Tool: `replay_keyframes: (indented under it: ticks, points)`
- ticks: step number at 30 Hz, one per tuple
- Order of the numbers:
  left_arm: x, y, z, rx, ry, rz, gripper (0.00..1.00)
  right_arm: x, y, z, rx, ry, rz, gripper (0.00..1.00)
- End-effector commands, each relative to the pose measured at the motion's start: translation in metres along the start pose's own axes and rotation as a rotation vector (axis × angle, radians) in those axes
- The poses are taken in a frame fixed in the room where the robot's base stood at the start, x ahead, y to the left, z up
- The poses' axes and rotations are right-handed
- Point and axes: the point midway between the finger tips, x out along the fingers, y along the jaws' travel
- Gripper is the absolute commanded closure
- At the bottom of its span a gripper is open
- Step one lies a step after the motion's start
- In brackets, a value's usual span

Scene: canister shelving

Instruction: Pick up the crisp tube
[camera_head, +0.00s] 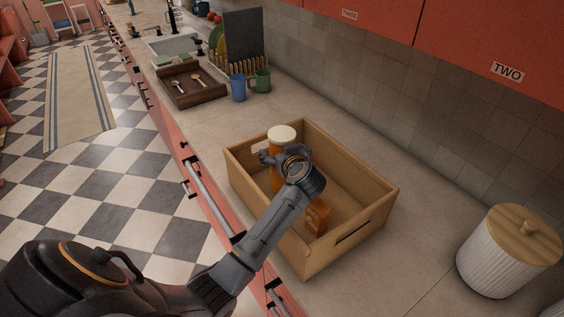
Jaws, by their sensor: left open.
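The crisp tube (283,135) is an orange cylinder with a pale lid. It stands upright in the back left part of a wooden crate (372,208) on the counter. My left arm reaches over the crate's front wall. My left gripper (268,157) is open at the tube's upper part, and its fingers and wrist hide some of the tube. I cannot tell whether the fingers touch it. A second orange item (318,214) lies lower in the crate, partly behind my arm. My right gripper is not in view.
A ribbed white canister (500,258) with a wooden lid stands at the right. Blue (239,88) and green (261,81) mugs, a dark cutlery tray (190,97) and a dish rack are farther back. The counter left of the crate is clear.

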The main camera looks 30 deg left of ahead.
Motion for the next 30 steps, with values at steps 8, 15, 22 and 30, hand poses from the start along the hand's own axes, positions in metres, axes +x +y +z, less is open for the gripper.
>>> replay_keyframes:
  ticks: [8,15,22,30]
  points:
    - [0.0,0.0,0.0,0.0,0.0,0.0,0.49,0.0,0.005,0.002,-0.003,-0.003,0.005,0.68]
    - [-0.001,0.0,0.0,0.0,0.001,0.0,0.72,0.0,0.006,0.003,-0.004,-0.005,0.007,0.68]
    - [-0.004,0.0,-0.01,-0.003,0.003,0.0,0.72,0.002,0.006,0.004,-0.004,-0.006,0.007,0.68]
    - [-0.025,0.001,-0.06,-0.006,0.005,0.002,0.72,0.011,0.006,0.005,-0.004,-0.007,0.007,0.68]
